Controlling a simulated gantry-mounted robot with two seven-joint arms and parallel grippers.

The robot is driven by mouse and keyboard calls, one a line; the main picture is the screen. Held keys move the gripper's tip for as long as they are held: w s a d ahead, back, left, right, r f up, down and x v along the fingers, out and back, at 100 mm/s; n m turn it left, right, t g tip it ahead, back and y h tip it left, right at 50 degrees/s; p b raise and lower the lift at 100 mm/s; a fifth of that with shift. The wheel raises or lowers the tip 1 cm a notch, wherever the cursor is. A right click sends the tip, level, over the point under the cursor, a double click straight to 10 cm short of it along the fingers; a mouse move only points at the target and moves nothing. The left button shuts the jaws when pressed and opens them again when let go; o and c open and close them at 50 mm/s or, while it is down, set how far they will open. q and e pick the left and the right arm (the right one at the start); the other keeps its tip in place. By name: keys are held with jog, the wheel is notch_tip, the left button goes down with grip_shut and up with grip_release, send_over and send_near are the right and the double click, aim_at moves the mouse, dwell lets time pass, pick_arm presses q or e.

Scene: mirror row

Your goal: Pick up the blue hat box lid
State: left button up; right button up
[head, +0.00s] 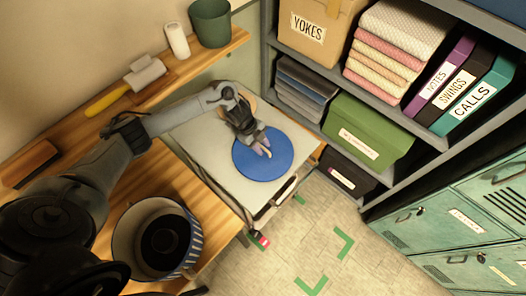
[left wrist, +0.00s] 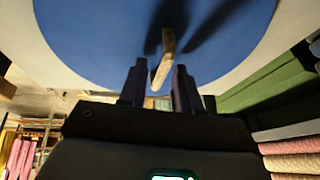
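The blue hat box lid (head: 277,167) is a flat round blue disc lying on a pale grey surface (head: 205,140). A small tan handle (left wrist: 167,42) stands out from its middle. In the head view my left gripper (head: 262,146) is over the lid, with its fingers close to the handle. In the left wrist view the fingers are apart, with the near end of the handle showing between their tips. I cannot tell whether they touch it. My right gripper is not in view.
A round blue-and-white striped box (head: 193,248) with something dark inside stands on the wooden table at lower left.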

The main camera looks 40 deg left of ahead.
pick_arm(q)
grip_shut()
jog(key=shift+r, duration=0.15)
